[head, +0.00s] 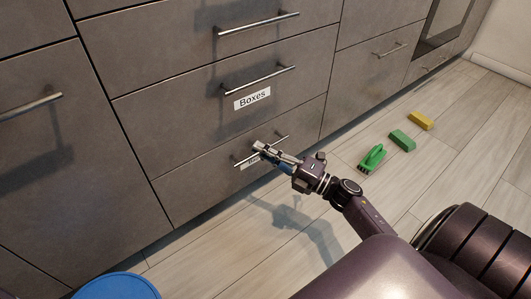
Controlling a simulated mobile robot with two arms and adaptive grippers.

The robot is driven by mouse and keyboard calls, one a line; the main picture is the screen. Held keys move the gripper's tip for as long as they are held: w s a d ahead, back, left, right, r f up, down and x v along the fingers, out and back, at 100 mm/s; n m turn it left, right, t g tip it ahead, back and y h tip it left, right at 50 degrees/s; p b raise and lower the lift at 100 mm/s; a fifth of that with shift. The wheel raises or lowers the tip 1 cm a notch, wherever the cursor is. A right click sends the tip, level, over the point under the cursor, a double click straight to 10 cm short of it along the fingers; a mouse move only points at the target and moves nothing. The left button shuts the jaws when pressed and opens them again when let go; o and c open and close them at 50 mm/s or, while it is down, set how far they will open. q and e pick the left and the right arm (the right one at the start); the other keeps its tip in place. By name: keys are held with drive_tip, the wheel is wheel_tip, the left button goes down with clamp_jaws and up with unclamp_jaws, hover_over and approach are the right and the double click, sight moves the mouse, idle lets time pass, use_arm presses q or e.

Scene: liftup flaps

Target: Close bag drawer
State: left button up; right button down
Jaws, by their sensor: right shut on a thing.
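In the head view, the bottom drawer (205,192) of the grey cabinet carries a bar handle and a white label (245,164) that is mostly hidden. The drawer front looks flush with the cabinet. My right gripper (261,149) is at this drawer's handle (281,138) and is shut on it. The gripper covers the middle of the handle and most of the label, so its text cannot be read. My left gripper is not in view.
The drawer above is labelled Boxes (252,98) and looks shut. A green brush (372,158), a green block (402,140) and a yellow block (421,121) lie on the floor at the right. A blue round object (116,287) stands at bottom left.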

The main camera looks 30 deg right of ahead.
drive_tip(key=shift+w+d, duration=0.15)
drive_tip(key=c, duration=2.3)
unclamp_jaws()
drive_tip(key=shift+w, duration=0.1)
drive_tip(key=v, duration=1.2)
drive_tip(key=shift+f, duration=0.15)
